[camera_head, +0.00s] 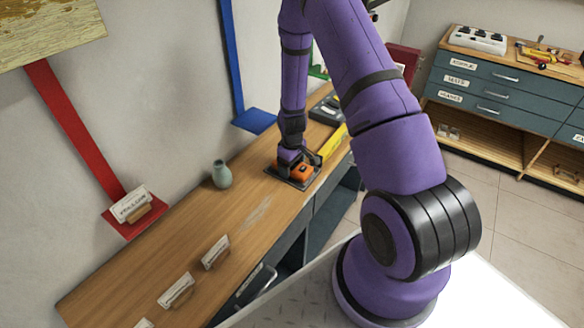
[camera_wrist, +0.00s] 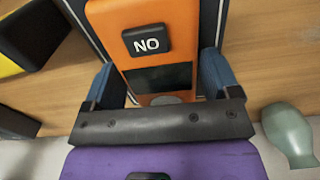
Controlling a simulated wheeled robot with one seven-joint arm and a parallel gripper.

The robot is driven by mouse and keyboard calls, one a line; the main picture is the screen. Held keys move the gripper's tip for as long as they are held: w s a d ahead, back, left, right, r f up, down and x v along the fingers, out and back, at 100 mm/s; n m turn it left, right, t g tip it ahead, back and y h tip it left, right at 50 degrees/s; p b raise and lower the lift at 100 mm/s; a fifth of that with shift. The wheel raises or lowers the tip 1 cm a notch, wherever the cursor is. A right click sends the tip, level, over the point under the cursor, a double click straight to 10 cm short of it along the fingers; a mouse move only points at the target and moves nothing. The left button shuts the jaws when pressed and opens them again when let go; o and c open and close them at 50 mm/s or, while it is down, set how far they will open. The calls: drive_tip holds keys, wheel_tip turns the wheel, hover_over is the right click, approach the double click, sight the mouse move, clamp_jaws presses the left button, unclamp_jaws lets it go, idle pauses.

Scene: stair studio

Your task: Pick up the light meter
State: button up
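An orange device, likely the light meter (camera_head: 302,172), sits on a dark tray (camera_head: 277,175) on the wooden bench. In the wrist view the orange device (camera_wrist: 109,22) shows a black "NO" label, a dark screen and a pale round part at its near end. My gripper (camera_head: 297,164) is down at it. In the wrist view the two blue fingers of my gripper (camera_wrist: 160,80) stand on either side of its near end. They look very close to its sides, but I cannot tell whether they press on it. Its near end is partly hidden by my gripper.
A grey-green vase (camera_head: 222,174) stands left of the tray; it is at right in the wrist view (camera_wrist: 290,135). A yellow and black object (camera_head: 333,142) lies just beyond the tray. Card holders (camera_head: 214,252) line the bench's near part. A drawer cabinet (camera_head: 500,85) stands across the floor.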

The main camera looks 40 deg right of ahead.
drive_tip(key=c, duration=0.6)
drive_tip(key=shift+c, duration=0.2)
drive_tip(key=shift+r, duration=0.1)
